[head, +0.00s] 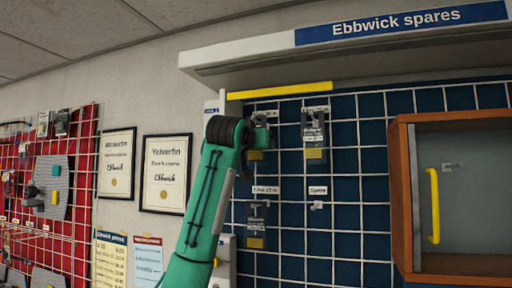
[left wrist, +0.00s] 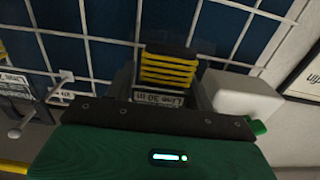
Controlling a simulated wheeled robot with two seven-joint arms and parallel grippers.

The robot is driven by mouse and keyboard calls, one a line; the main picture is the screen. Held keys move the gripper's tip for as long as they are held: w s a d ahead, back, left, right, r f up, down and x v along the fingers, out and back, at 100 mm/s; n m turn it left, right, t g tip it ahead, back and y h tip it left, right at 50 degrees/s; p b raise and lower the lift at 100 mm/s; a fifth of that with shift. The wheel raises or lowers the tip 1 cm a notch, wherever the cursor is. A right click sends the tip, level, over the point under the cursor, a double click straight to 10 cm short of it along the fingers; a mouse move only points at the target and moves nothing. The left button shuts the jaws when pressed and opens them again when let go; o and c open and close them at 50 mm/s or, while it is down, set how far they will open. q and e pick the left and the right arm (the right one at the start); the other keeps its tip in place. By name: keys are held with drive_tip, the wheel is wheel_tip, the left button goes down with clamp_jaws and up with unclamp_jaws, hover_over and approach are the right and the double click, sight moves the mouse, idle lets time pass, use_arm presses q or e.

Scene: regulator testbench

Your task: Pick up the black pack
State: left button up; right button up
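Black packs with yellow labels hang on the blue gridded panel: one (head: 314,140) at upper middle, one (head: 256,226) lower down, and one (head: 257,152) partly hidden by my left gripper (head: 252,132). My left gripper is at the upper left of the panel, right by that partly hidden pack. In the left wrist view, a black piece with yellow stripes (left wrist: 168,68) shows between dark finger parts, with a white printed label below it. Whether the fingers touch or grip a pack cannot be told. My right gripper is out of view.
A yellow bar (head: 280,90) runs along the panel top under the Ebbwick spares sign (head: 400,23). A wooden cabinet (head: 400,190) with a yellow handle (head: 434,206) stands out at right. Empty hooks and grid wires are nearby; framed certificates (head: 166,173) hang at left.

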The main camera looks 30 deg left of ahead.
use_arm(q)
drive_tip(key=shift+r, duration=0.1)
idle(0.3)
drive_tip(key=b+v, duration=0.3)
drive_tip(key=v, duration=0.3)
drive_tip(key=b+v, duration=0.3)
drive_tip(key=v, duration=0.3)
drive_tip(key=r+b+v, duration=0.1)
drive_tip(key=b+v, duration=0.3)
drive_tip(key=v, duration=0.2)
drive_tip(key=shift+a+r, duration=0.1)
